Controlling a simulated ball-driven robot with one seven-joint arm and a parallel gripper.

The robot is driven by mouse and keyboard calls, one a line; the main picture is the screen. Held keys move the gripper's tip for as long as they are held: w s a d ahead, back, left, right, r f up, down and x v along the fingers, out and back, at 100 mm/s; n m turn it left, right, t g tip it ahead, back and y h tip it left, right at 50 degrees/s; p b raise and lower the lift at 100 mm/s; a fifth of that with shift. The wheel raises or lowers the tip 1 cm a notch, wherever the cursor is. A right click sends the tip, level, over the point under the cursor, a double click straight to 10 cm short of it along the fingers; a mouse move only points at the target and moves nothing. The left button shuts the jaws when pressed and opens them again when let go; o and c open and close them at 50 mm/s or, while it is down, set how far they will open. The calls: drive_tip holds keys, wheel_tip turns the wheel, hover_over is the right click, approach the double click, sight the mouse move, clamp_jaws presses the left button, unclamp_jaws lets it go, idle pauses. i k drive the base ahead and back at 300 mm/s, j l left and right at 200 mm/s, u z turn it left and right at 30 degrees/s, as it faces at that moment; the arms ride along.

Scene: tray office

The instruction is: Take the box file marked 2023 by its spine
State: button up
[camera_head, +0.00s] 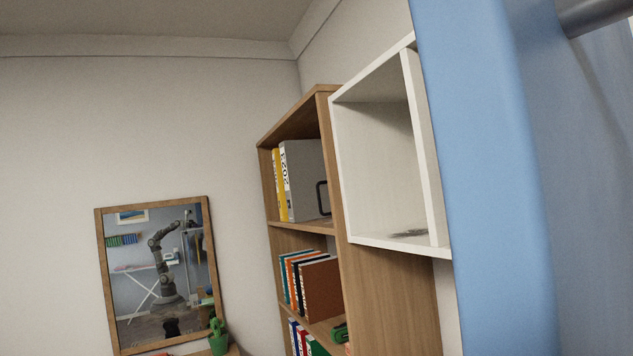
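On the upper shelf of the wooden bookcase stands a grey box file (307,178) with a white label on its spine. The label's turned digits start with 202; I cannot read the last one surely. A yellow file (278,185) stands upright against its left side. A dark handle-like loop (322,198) shows at the right of the grey file. My gripper is not directly in view; my arm shows small in the mirror, too small to read the fingers.
The wooden bookcase (385,300) has books (320,285) on lower shelves. A white open cubby (385,245) juts out right of it. A blue curtain-like panel (490,180) fills the near right. A framed mirror (102,270) and a cactus (218,340) are at lower left.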

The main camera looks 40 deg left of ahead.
sight(303, 161)
drive_tip(key=k, duration=0.4)
drive_tip(key=i+j, duration=0.2)
drive_tip(key=j, duration=0.2)
drive_tip(key=i+j, duration=0.25)
drive_tip(key=j, duration=0.15)
drive_tip(key=i+j+z, duration=0.1)
drive_tip(key=j, duration=0.3)
drive_tip(key=i+j, duration=0.35)
